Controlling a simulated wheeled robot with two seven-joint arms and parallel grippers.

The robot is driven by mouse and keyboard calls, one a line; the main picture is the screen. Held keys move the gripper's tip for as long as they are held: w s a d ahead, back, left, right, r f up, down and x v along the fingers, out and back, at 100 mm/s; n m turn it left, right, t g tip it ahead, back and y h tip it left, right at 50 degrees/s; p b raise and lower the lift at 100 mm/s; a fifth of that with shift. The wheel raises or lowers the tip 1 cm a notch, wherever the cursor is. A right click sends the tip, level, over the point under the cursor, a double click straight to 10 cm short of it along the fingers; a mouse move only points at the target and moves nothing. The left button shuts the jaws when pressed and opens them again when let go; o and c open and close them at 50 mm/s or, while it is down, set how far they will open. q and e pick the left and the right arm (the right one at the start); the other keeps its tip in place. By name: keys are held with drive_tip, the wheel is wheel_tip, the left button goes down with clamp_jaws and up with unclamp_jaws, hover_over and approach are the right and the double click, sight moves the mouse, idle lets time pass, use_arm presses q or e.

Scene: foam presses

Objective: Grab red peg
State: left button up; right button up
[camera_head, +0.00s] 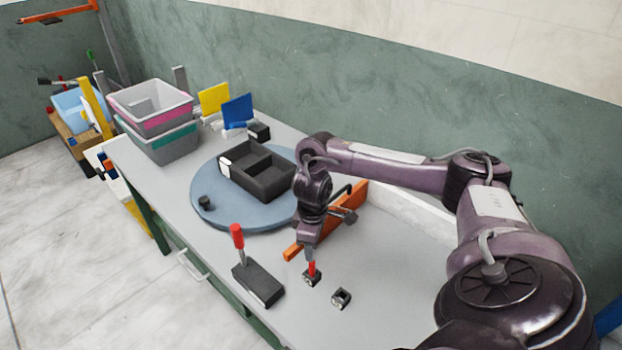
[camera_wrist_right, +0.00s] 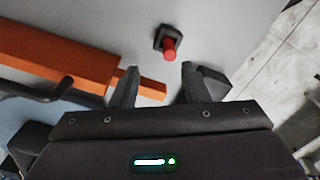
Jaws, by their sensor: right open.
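The short red peg (camera_head: 311,267) stands upright in a small dark holder (camera_head: 311,280) on the grey table. In the right wrist view the red peg (camera_wrist_right: 169,52) and its dark holder (camera_wrist_right: 158,37) lie just beyond the fingertips, roughly centred between them. My right gripper (camera_head: 309,257) points down at the peg in the head view. In the wrist view my right gripper (camera_wrist_right: 159,68) is open, with nothing between its fingers. Whether a finger touches the peg cannot be told. My left gripper is not in view.
A second small dark holder (camera_head: 341,298) sits to the right. A black block (camera_head: 258,284) with a red-topped lever (camera_head: 237,237) stands left. An orange bar (camera_head: 300,243) lies behind the gripper. A blue round plate (camera_head: 215,215) carries a black tray (camera_head: 235,180). Stacked bins (camera_head: 160,145) stand far left.

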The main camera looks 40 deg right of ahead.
sight(312, 265)
drive_tip(key=f, duration=0.2)
drive_tip(key=s+a+f, duration=0.1)
drive_tip(key=shift+f+b, duration=0.1)
drive_tip(key=shift+b, duration=0.2)
wheel_tip(312, 265, down, 4)
drive_tip(key=shift+r+p, duration=0.2)
drive_tip(key=shift+p, duration=0.25)
drive_tip(key=shift+f, duration=0.2)
drive_tip(key=c, duration=0.8)
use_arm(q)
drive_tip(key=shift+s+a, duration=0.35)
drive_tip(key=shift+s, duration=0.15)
use_arm(e)
clamp_jaws()
